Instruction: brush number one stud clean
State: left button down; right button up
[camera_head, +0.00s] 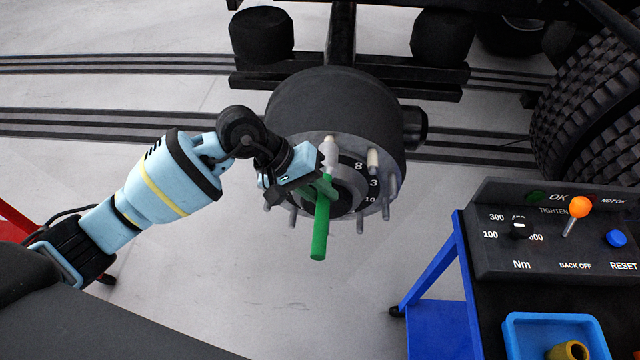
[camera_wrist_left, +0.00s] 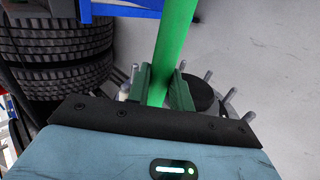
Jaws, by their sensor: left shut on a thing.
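My left gripper (camera_head: 318,187) is shut on the green handle of a brush (camera_head: 320,232), in front of the wheel hub (camera_head: 335,105). The brush's pale grey head (camera_head: 329,152) points up at the hub face's upper rim, where a stud would sit; I cannot tell whether it touches or covers one. Several studs ring the face, among them a pale-tipped one (camera_head: 373,160) to the right. The numbers 8, 3 and 10 show; number one does not. In the left wrist view the handle (camera_wrist_left: 175,40) passes between the fingers (camera_wrist_left: 160,88). My right gripper is out of view.
A control box (camera_head: 550,235) with an orange-knobbed lever stands on a blue-legged cart at the right, with a blue tray (camera_head: 520,325) in front. Large tyres (camera_head: 590,110) stand at the upper right. The floor below the hub is clear.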

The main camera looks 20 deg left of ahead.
pick_arm(q)
jog(key=shift+s+d, duration=0.2)
jog(key=shift+s, duration=0.65)
jog(key=shift+w+a+f+b, duration=0.1)
jog(key=shift+w+a+b, duration=0.05)
jog(key=shift+w+b, duration=0.45)
jog(key=shift+w+a+b, duration=0.25)
jog(key=shift+w+b, duration=0.55)
jog(key=shift+w, duration=0.45)
jog(key=shift+s+d+p, duration=0.2)
jog(key=shift+s, duration=0.75)
jog(key=shift+s+d+p, duration=0.2)
jog(key=shift+s, duration=0.7)
